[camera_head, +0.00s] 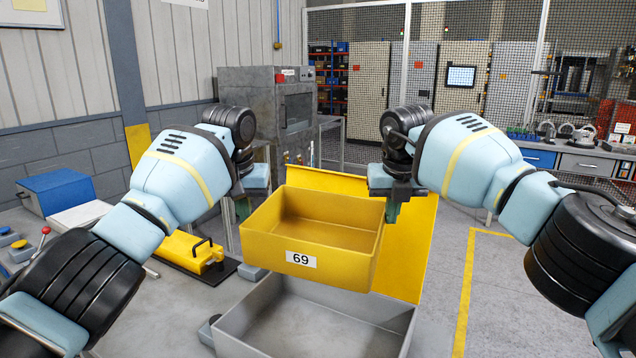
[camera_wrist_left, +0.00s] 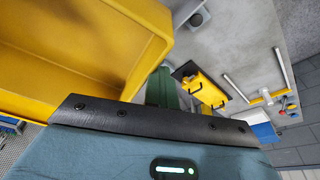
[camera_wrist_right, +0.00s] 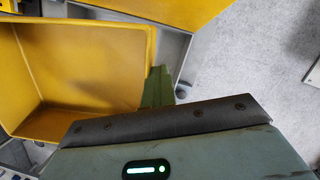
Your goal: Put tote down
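The yellow tote (camera_head: 345,252) with a white label "69" is in the middle of the head view. It is empty and looks level. My left gripper (camera_head: 243,207) is at its left side wall and my right gripper (camera_head: 392,211) is at its right side wall. Both look shut on the walls, with the tote held between them; the inner finger faces are hidden. The tote also shows in the left wrist view (camera_wrist_left: 75,70) and in the right wrist view (camera_wrist_right: 85,60), with the green fingertips against its walls.
An open grey bin (camera_head: 252,349) lies below and nearer than the tote. A yellow panel (camera_head: 412,245) is behind and right. A yellow tool (camera_head: 190,252) on a dark plate and a blue box (camera_head: 58,190) are at left. Floor at right is clear, with a yellow line (camera_head: 465,290).

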